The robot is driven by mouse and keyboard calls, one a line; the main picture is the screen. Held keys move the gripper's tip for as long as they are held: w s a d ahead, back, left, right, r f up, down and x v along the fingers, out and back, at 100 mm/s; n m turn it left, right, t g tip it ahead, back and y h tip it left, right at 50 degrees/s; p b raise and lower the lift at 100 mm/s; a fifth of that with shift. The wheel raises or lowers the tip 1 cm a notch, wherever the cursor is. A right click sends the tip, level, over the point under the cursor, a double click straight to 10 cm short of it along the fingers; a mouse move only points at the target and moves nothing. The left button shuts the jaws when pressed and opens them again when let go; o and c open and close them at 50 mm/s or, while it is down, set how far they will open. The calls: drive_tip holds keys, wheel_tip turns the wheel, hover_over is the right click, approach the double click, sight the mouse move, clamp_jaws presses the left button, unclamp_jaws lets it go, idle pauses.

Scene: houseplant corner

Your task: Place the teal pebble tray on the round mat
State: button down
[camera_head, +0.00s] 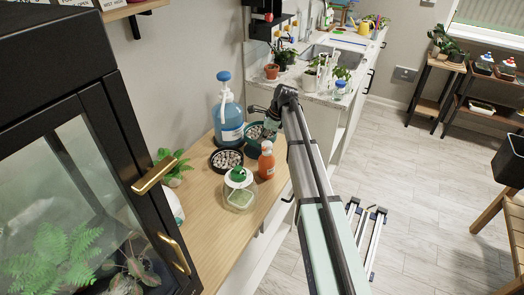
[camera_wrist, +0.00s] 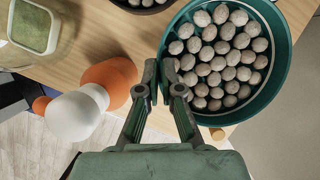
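The teal pebble tray (camera_head: 250,143) is a round dish of grey pebbles near the far right edge of the wooden counter. It fills the upper right of the wrist view (camera_wrist: 284,76). My gripper (camera_wrist: 160,66) is at the tray's left rim, its two fingers close together with the rim between them; they look shut on it. In the head view, my gripper (camera_head: 270,125) is partly hidden at the tray's right side. Whether the tray is lifted is unclear. I cannot make out a round mat in either view.
A black pebble tray (camera_head: 227,160) stands just left of the teal one. A blue pump bottle (camera_head: 228,112), an orange bottle (camera_head: 266,162) and a green-topped jar (camera_head: 239,189) crowd around. A glass cabinet (camera_head: 75,170) stands at the left. The nearer counter is bare.

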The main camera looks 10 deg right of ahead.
drive_tip(key=shift+f+p, duration=0.5)
drive_tip(key=shift+f, duration=3.2)
drive_tip(key=c, duration=1.3)
unclamp_jaws()
drive_tip(key=shift+f, duration=0.1)
drive_tip(key=b+v, duration=0.2)
drive_tip(key=v, duration=1)
